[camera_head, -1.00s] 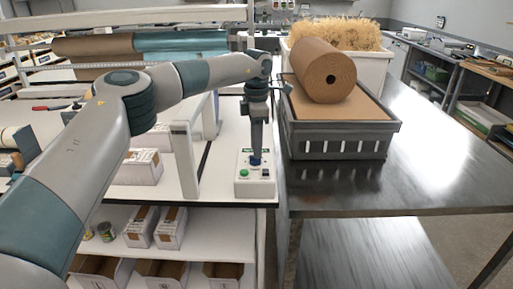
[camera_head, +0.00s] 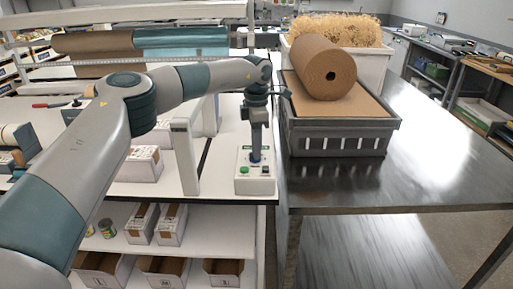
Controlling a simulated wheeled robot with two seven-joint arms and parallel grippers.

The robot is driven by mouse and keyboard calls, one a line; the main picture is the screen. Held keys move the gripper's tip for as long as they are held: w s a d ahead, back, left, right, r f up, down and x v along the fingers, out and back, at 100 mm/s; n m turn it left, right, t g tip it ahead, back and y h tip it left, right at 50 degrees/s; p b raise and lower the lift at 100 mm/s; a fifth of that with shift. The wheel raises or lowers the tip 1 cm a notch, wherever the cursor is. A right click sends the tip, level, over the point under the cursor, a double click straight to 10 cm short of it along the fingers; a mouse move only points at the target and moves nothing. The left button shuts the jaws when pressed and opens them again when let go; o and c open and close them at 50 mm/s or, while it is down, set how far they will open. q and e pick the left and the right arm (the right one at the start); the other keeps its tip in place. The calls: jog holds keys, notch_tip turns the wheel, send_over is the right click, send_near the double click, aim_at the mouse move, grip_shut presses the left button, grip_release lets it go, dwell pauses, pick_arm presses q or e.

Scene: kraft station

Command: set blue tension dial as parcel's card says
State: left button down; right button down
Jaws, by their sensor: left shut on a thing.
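The blue tension dial (camera_head: 256,160) sits on top of a small white control box (camera_head: 255,184) at the right end of the white bench. The box has a green button on its front and a dark control beside it. My left gripper (camera_head: 256,153) points straight down and is shut on the blue dial, which its fingers mostly hide. The dial's setting is too small to read. I cannot make out the parcel's card. My right gripper is not in view.
A grey crate (camera_head: 340,138) with a kraft paper roll (camera_head: 323,68) stands on the metal table (camera_head: 430,170) just right of the control box. A white upright (camera_head: 185,158) stands left of it. White boxes (camera_head: 143,164) sit further left. The metal table's front is clear.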

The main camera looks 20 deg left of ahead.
pick_arm(q)
jog(key=shift+n, duration=0.7)
jog(key=n+b, duration=0.2)
jog(key=n, duration=0.4)
jog(key=shift+w+a+n, duration=0.1)
jog(key=shift+n, duration=0.2)
jog(key=n+b, duration=0.1)
jog(key=n, duration=0.1)
jog(key=shift+n, duration=0.4)
jog(key=n+b, duration=0.1)
jog(key=n, duration=0.2)
jog(key=shift+a, duration=0.1)
jog(key=shift+r+n, duration=0.1)
jog(key=shift+n, duration=1)
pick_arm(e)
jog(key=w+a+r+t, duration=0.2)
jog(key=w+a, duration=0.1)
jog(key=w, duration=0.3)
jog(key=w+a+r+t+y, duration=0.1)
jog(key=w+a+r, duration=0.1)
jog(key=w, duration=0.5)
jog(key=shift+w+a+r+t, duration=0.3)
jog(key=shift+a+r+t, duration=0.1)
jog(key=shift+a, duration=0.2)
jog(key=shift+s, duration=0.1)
